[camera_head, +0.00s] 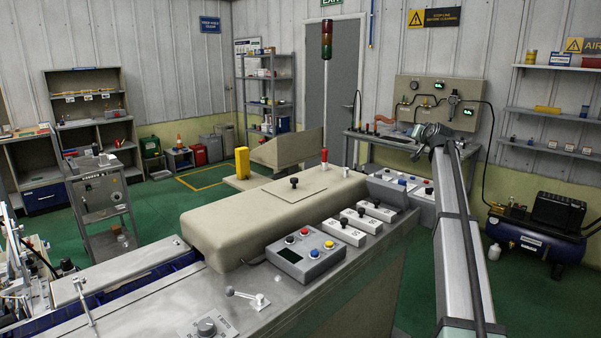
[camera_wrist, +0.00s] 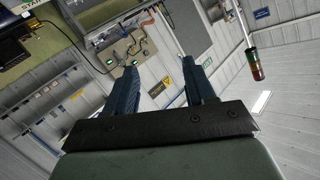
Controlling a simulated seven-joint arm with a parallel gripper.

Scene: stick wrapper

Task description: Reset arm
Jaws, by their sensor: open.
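My gripper (camera_wrist: 161,76) shows in the wrist view with its two dark fingers apart and nothing between them. The wrist view is tilted and looks up toward the wall, ceiling and signal light. In the head view my arm (camera_head: 460,235) reaches up from the lower right. My gripper end (camera_head: 425,132) is small there, raised in front of the back workbench, and its fingers are hard to make out. It appears clear of the wrapper machine (camera_head: 275,215).
A control box (camera_head: 305,255) with coloured buttons and several white switch blocks (camera_head: 358,218) sit on the machine's front ledge, left of my arm. A signal light (camera_head: 326,40) stands behind. A compressor (camera_head: 535,240) is at right. Green floor (camera_head: 420,300) shows beside the machine.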

